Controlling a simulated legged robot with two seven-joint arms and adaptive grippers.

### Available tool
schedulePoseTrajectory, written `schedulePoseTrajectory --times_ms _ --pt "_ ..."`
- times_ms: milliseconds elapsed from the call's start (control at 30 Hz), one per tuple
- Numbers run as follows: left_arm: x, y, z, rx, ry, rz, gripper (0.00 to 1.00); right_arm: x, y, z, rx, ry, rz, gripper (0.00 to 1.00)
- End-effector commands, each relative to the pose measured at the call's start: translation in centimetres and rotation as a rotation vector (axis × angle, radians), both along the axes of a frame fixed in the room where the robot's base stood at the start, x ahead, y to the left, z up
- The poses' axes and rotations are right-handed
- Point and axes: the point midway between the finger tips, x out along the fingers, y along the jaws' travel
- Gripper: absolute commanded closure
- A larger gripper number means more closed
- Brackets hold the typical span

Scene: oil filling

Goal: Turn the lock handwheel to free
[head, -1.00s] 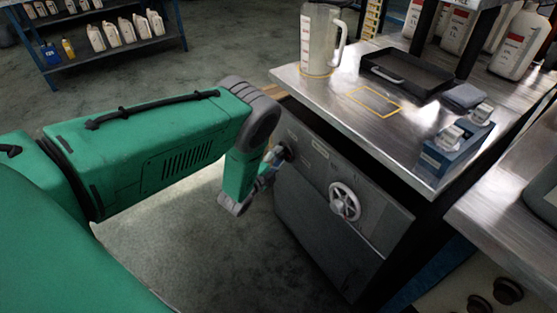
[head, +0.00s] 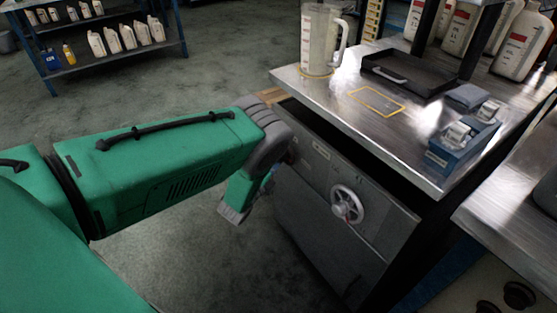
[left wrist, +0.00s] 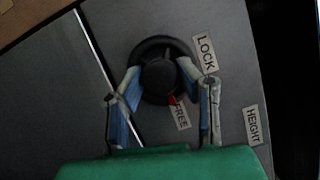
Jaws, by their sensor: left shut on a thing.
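The lock handwheel (left wrist: 158,74) is a round black knob on the grey cabinet front in the left wrist view. A LOCK label (left wrist: 206,53) sits at its upper right and a FREE label (left wrist: 181,117) below right. A small red mark (left wrist: 172,100) on the wheel's lower edge is beside the FREE label. My left gripper (left wrist: 160,72) is shut on the handwheel, with a blue-and-white finger on either side. In the head view my left arm mostly hides the handwheel and gripper. My right gripper is not in view.
A silver spoked handwheel (head: 346,204) is on the same cabinet front (head: 325,240). A HEIGHT label (left wrist: 252,125) is right of the lock labels. The metal bench (head: 345,110) above holds a clear jug (head: 318,45), a black tray (head: 405,72) and a blue box (head: 460,145).

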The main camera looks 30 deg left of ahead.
Motion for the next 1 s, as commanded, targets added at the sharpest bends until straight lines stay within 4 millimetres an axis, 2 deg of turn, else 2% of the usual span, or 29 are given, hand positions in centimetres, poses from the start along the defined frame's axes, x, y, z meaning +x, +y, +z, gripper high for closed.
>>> schedulePoseTrajectory --times_ms 33,133,167,200,500,633,767,1000 --pt "-0.5 0.2 -0.7 0.001 0.017 0.005 0.99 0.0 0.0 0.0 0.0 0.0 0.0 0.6" --pt "-0.5 0.2 -0.7 0.0 0.018 0.005 0.99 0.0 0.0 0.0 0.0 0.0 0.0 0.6" --pt "-0.6 0.2 -0.7 0.0 0.018 0.005 0.6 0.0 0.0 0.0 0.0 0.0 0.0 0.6" --pt "-0.5 0.2 -0.7 0.0 0.017 0.005 0.5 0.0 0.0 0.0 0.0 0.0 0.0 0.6" --pt "-0.3 0.1 -0.3 -0.001 0.008 0.001 0.5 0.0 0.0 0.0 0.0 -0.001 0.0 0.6" --pt "-1.1 0.1 -0.4 -0.001 0.009 0.001 0.5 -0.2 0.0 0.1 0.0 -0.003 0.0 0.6" --pt "-3.3 0.1 -0.6 0.0 0.012 0.002 0.5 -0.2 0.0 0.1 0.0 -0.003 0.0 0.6" --pt "-8.5 0.2 -1.1 0.0 0.014 0.003 0.5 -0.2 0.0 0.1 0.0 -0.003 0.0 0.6"
